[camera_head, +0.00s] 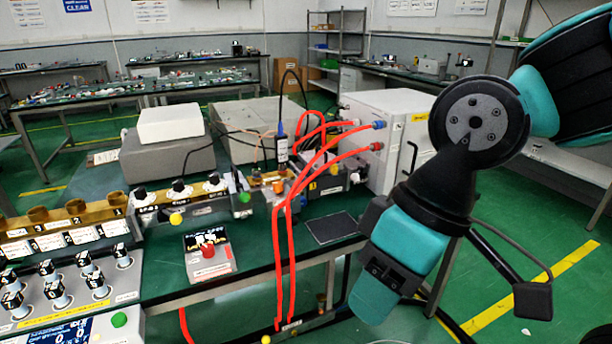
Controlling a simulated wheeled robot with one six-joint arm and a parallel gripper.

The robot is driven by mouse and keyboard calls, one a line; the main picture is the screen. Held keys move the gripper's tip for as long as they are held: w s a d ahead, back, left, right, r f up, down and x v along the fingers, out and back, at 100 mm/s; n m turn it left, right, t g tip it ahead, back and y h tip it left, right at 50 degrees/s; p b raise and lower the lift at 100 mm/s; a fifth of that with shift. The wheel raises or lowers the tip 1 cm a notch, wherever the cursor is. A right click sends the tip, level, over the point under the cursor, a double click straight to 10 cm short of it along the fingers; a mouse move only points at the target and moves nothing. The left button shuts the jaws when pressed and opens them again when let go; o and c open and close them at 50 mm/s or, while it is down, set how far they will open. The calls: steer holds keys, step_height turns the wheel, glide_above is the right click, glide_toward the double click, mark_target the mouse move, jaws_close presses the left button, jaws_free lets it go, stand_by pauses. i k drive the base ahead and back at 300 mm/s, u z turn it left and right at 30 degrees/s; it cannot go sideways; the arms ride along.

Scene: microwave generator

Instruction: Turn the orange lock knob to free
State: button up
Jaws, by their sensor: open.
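A small orange knob (278,187) shows on the brass-coloured waveguide line on the green bench, left of the white cabinet. It is small in this view, and its turn angle cannot be made out. My gripper (384,268) hangs at the right, in front of the bench, pointing down and to the left. It is open and empty, well apart from the orange knob, to its right and lower in the picture. Its fingertips are hard to make out against its teal and black body.
Red cables (288,250) run from the white cabinet (388,128) down past the bench front, close by the orange knob. A small box with a red knob (208,251) and a dark pad (332,228) lie on the bench. Green floor is clear at right.

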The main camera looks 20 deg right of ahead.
mark_target(278, 185)
steer(key=z, duration=0.25)
steer(key=i, duration=1.15)
steer(key=u, duration=0.5)
